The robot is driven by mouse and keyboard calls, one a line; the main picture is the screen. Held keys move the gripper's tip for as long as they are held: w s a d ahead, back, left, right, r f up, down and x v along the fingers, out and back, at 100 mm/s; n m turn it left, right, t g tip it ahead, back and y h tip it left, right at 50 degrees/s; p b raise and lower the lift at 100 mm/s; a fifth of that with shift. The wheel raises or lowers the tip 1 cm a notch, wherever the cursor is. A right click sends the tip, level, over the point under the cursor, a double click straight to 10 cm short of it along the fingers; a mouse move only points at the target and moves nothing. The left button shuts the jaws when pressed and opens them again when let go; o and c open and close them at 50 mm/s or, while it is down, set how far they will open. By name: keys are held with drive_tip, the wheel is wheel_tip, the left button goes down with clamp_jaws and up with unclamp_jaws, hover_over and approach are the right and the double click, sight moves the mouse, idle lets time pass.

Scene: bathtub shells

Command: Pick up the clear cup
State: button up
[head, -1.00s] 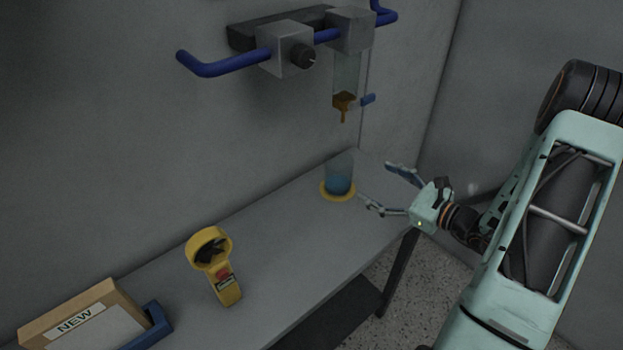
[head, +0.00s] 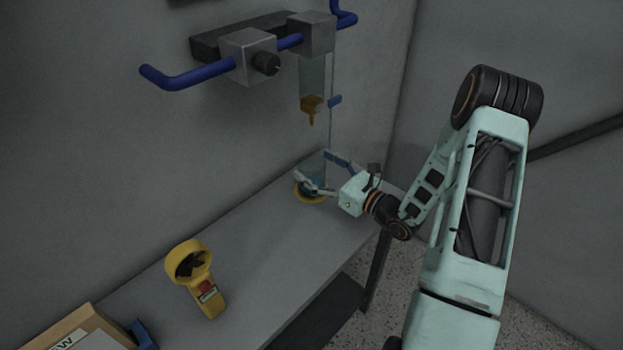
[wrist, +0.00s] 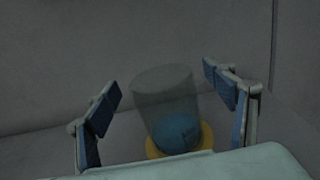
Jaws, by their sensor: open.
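The clear cup (wrist: 163,92) holds something blue at its bottom and stands on a yellow ring (wrist: 152,150) on the grey table. In the wrist view it shows between the two fingers of my gripper (wrist: 162,98), with visible gaps on both sides. In the head view my gripper (head: 320,172) is open around the cup (head: 312,168), and its fingers hide part of it. The yellow ring (head: 300,194) shows below the near finger.
A dispenser (head: 312,75) with an orange nozzle hangs on the wall above the cup, beside a blue pipe (head: 190,78). A yellow handheld device (head: 197,275) lies on the table (head: 250,235). A box (head: 70,330) and a blue holder stand at the lower left.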

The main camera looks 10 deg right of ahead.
drive_tip(key=shift+x, duration=0.85)
drive_tip(key=shift+c, duration=0.4)
drive_tip(key=c, duration=1.3)
drive_tip(key=shift+r, duration=0.45)
drive_tip(key=s+a+r+p, duration=0.2)
drive_tip(key=s+r, duration=1)
drive_tip(key=s, duration=0.2)
drive_tip(key=shift+a, duration=0.15)
